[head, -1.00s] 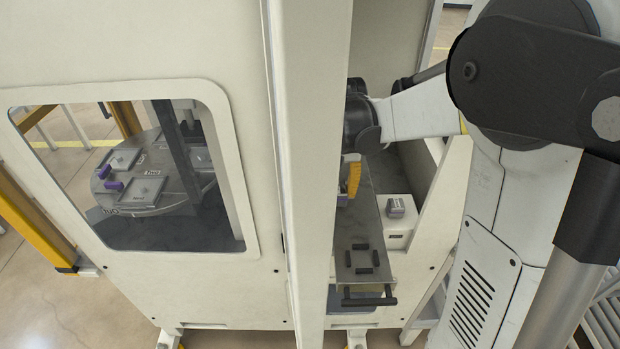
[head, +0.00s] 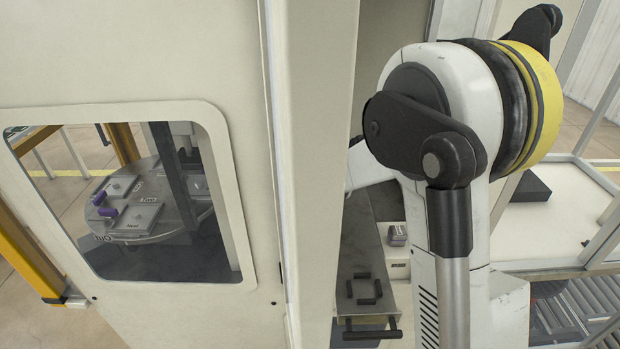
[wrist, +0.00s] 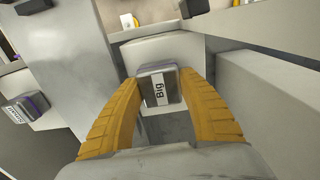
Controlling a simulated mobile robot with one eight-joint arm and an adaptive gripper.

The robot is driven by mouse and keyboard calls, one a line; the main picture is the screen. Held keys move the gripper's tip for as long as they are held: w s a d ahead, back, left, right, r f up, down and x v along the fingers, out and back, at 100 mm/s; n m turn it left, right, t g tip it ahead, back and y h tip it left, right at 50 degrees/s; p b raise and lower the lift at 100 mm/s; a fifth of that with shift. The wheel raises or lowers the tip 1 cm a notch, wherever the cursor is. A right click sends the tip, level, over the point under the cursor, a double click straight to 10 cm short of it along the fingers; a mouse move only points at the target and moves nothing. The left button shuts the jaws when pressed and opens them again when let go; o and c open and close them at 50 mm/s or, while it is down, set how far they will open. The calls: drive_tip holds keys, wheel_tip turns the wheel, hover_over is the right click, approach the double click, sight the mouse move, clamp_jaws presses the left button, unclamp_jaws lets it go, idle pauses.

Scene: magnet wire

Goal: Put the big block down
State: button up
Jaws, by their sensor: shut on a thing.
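The big block (wrist: 160,86) is grey with a white label reading "Big". In the wrist view it sits between the two yellow fingers of my gripper (wrist: 160,78), which are shut on it. A pale box-like surface (wrist: 165,50) lies behind the block; I cannot tell whether they touch. In the head view, the gripper and big block are hidden behind the machine's wall and my arm.
Another labelled grey-purple block (head: 397,233) stands on a white ledge beside a metal drawer plate (head: 362,310) with a handle. It also shows in the wrist view (wrist: 24,108). A round table (head: 150,225) with plates and purple pieces is behind the window.

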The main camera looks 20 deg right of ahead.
drive_tip(key=shift+f, duration=0.3)
drive_tip(key=o, duration=1.4)
drive_tip(key=shift+c, duration=0.2)
drive_tip(key=shift+r, duration=0.15)
drive_tip(key=shift+r, duration=0.35)
wheel_tip(320, 180, up, 12)
drive_tip(key=p, duration=0.3)
drive_tip(key=shift+w+f, duration=0.15)
drive_tip(key=shift+f, duration=0.1)
